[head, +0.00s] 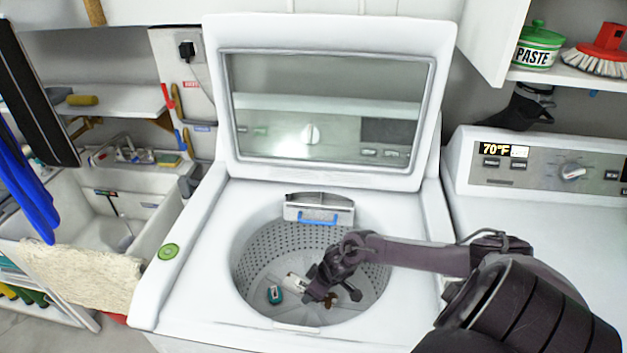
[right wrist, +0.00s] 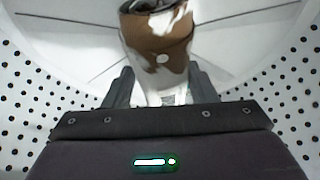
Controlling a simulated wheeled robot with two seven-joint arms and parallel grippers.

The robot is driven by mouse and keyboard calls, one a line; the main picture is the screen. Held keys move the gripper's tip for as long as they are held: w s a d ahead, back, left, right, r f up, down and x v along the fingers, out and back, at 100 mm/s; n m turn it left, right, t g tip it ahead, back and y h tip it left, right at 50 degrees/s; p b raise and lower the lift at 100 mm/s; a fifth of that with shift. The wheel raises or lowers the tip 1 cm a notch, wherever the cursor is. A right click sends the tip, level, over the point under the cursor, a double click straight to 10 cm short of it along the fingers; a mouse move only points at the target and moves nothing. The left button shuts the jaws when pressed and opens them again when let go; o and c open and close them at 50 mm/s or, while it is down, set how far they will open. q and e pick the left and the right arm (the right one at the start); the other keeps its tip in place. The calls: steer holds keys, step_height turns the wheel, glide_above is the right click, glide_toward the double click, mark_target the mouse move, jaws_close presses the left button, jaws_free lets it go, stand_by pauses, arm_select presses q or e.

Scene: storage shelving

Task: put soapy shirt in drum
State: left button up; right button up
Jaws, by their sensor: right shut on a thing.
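The washer drum (head: 262,248) is a perforated metal tub under a raised lid with a window. My right gripper (head: 322,295) is down inside the drum, low near its floor. In the right wrist view, a brown and white rolled bundle (right wrist: 158,45), which looks like the soapy shirt, is between the fingers of the right gripper (right wrist: 160,92). The gripper is shut on it, with the drum floor and dotted walls around. In the head view the gripper largely hides the bundle. My left gripper is not in view.
A teal item (head: 275,294) and a small whitish item (head: 297,282) lie in the drum. The open lid (head: 330,30) stands behind it. A sink (head: 165,215) is at left. A second machine (head: 530,215) is at right, below a shelf with a green PASTE tin (head: 538,48).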

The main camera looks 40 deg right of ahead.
steer(key=shift+f+b, duration=0.3)
steer(key=shift+f, duration=0.3)
steer(key=o, duration=1)
steer(key=shift+o, duration=0.2)
steer(key=shift+r, duration=0.3)
steer(key=p+v, duration=0.1)
steer(key=v, duration=0.7)
steer(key=shift+r, duration=0.1)
